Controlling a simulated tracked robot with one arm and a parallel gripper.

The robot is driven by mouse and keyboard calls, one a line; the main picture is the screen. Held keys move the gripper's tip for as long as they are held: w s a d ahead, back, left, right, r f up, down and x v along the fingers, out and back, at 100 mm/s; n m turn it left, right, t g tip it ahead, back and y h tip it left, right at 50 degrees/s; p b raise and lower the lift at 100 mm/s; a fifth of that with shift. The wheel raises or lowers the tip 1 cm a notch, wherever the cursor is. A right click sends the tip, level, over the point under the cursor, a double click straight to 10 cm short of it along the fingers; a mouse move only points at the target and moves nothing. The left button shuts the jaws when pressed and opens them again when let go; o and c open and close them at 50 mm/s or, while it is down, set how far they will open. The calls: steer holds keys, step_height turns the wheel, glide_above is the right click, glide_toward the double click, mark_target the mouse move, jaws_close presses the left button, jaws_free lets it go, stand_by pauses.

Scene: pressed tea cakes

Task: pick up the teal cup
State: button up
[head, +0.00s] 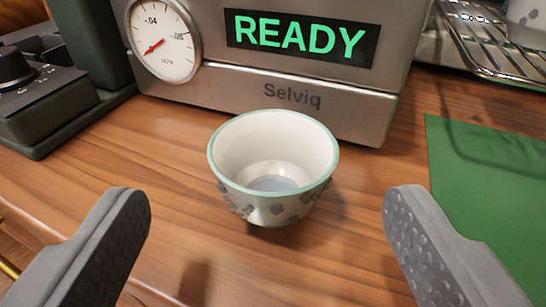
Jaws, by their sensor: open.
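The teal cup (273,205) stands upright on the wooden counter in the middle of the head view. It has a teal rim, a white inside and grey raised spots on its pale teal outer wall. Its inside looks empty, with a bluish-grey bottom. My gripper (265,235) is open, with one grey padded finger at the lower left and the other at the lower right. The cup lies between and a little beyond the fingertips, and neither finger touches it.
A metal machine (330,105) marked "Selviq", with a dial and a lit "READY" display, stands close behind the cup. A dark device (45,100) with a knob is at left. A green cloth (490,180) lies at right. Behind it, a wire rack (490,40) is near a partly seen spotted vessel (528,22).

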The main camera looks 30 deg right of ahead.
mark_target(271, 127)
steer(key=shift+b+x, duration=0.55)
steer(key=shift+x, duration=1.95)
steer(key=c, duration=1)
